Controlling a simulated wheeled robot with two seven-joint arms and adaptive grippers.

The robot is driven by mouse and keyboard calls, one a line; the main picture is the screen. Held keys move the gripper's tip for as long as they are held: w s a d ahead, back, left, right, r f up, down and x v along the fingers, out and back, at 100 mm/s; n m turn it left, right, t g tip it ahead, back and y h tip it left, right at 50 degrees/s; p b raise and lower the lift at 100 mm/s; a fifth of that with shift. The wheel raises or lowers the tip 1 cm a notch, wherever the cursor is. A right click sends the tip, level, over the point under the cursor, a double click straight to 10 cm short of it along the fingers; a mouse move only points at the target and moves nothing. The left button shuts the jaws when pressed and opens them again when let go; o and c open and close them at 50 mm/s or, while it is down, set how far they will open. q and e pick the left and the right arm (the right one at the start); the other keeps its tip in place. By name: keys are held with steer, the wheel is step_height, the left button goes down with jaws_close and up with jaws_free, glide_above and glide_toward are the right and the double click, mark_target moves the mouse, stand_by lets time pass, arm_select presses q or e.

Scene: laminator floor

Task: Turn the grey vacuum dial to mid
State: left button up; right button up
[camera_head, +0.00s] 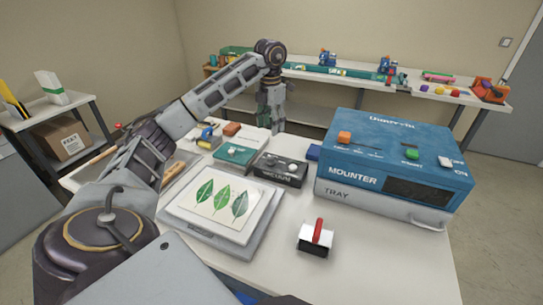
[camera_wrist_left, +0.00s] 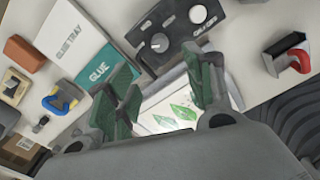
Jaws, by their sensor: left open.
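The black vacuum box (camera_head: 279,171) stands on the white table between the teal glue tray and the blue mounter. In the left wrist view, the box (camera_wrist_left: 180,38) carries a grey dial (camera_wrist_left: 160,42) with a pointer mark and a round white gauge (camera_wrist_left: 198,14) beside it. The dial's small label is too blurred to read. My left gripper (camera_head: 275,128) hangs beyond the box, pointing down, apart from it. In the wrist view its green-padded fingers (camera_wrist_left: 165,88) are spread with nothing held, and the dial lies above the gap between them. My right gripper does not show.
The blue mounter (camera_head: 395,160) stands close right of the box. Leaf prints on a white board (camera_head: 218,204) lie in front. The glue tray (camera_head: 236,154) is at left. A red-handled roller (camera_head: 316,238) sits front right. Bare table surrounds it.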

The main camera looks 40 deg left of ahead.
mark_target(271, 157)
arm_select(q)
step_height(271, 157, down, 12)
steer(key=shift+f+b, duration=0.15)
steer(key=shift+b, duration=0.15)
steer(key=shift+f, duration=0.8)
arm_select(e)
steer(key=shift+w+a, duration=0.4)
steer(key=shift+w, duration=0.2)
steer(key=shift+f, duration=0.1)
arm_select(q)
steer(key=c, duration=1)
steer(key=shift+c, duration=0.2)
